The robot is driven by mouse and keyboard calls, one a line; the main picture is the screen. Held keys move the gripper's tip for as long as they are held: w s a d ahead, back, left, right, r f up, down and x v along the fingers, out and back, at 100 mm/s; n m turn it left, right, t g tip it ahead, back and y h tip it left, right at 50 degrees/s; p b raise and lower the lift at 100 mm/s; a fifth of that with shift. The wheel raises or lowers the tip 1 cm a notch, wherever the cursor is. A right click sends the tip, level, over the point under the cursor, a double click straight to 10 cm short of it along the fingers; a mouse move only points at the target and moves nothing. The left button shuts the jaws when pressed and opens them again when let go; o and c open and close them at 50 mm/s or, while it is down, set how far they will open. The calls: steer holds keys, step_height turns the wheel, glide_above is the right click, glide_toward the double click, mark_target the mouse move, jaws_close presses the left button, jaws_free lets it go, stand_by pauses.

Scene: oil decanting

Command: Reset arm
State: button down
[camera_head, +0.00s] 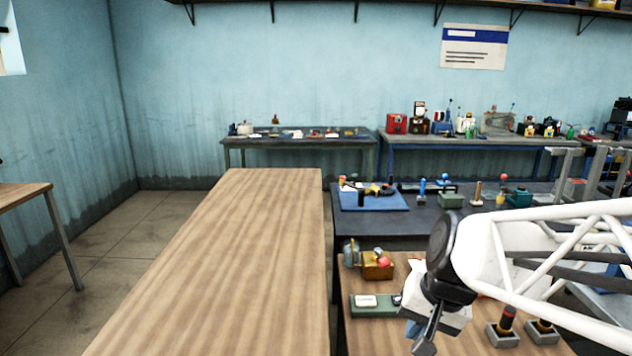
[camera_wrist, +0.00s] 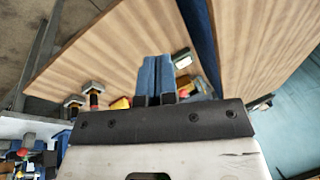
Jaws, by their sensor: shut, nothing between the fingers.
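My gripper (camera_head: 424,338) is at the lower right in the head view, at the end of my white arm, pointing down over the right-hand wooden table. In the wrist view its two blue fingers (camera_wrist: 154,78) are side by side and shut, with nothing seen between them. The gripper is above the table top and appears apart from the objects there.
A long bare wooden table (camera_head: 230,250) fills the middle. A dark bench (camera_head: 375,222) with a blue mat (camera_head: 358,200) stands behind.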

steer(key=s+d+n+h, duration=0.2)
steer(key=s+n, duration=0.1)
steer(key=s, duration=0.6)
steer(key=shift+s+r+h, duration=0.3)
steer(key=shift+h, duration=0.1)
